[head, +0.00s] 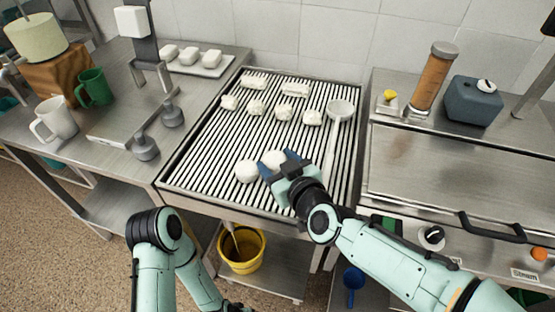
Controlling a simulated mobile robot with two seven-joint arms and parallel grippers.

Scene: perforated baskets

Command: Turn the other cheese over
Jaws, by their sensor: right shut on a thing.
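Two round white cheeses lie near the front of the slatted draining table (195,165). One cheese (247,171) rests on the slats, free of any gripper. The other cheese (272,158) is just to its right, between the fingers of my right gripper (279,164). That gripper is shut on it, low over the slats; I cannot tell whether the cheese touches them. The gripper hides part of this cheese. My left gripper (235,307) is barely in view at the bottom edge, below the table front, and its fingers cannot be made out.
Several small white pieces (283,112) stand in rows farther back on the slats. A long-handled white ladle (340,110) lies along the right side. A scale, mugs and a tray (215,70) are left; a steel unit (450,170) is right. A yellow bucket (242,262) sits below.

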